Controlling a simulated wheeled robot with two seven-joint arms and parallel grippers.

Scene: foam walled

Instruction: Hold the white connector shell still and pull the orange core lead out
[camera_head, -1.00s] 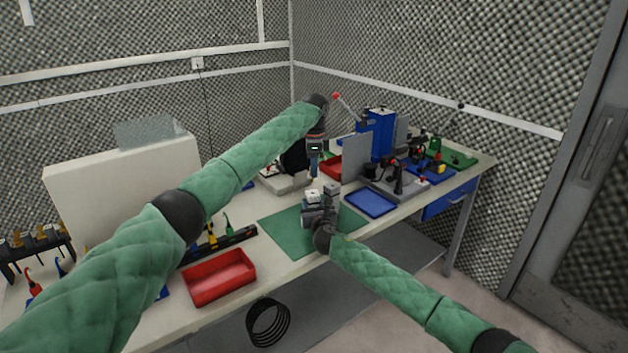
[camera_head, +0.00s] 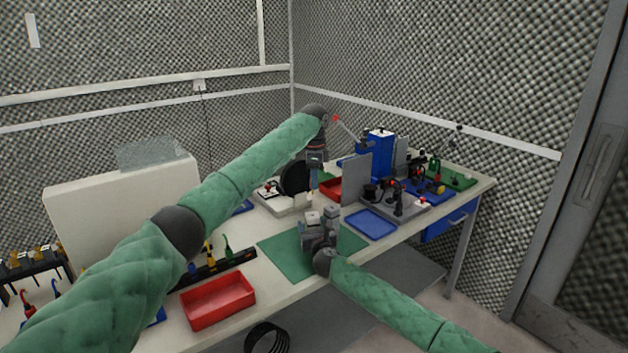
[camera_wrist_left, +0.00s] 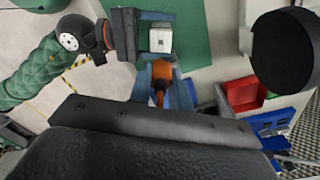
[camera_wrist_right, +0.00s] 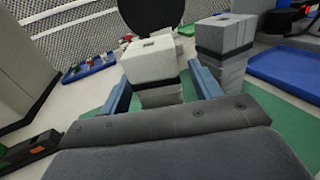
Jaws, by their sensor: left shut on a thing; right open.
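The white connector shell (camera_head: 312,217) stands upright over the green mat (camera_head: 285,252); its top slot shows dark in the left wrist view (camera_wrist_left: 161,40). My right gripper (camera_wrist_right: 160,84) is open, with one blue finger on each side of the shell. In the right wrist view the shell (camera_wrist_right: 150,62) has a dark band and a grey block under it. My left gripper (camera_head: 313,192) is above and behind the shell, shut on the orange core lead (camera_wrist_left: 161,72). The orange core lead appears clear of the shell; its lower end is hard to make out.
A second grey block (camera_wrist_right: 232,68) with a dark band stands just right of the shell. A blue tray (camera_head: 371,224), a red tray (camera_head: 218,302), a tool rack (camera_head: 215,268) and a black disc (camera_head: 295,177) surround the mat. The front mat area is clear.

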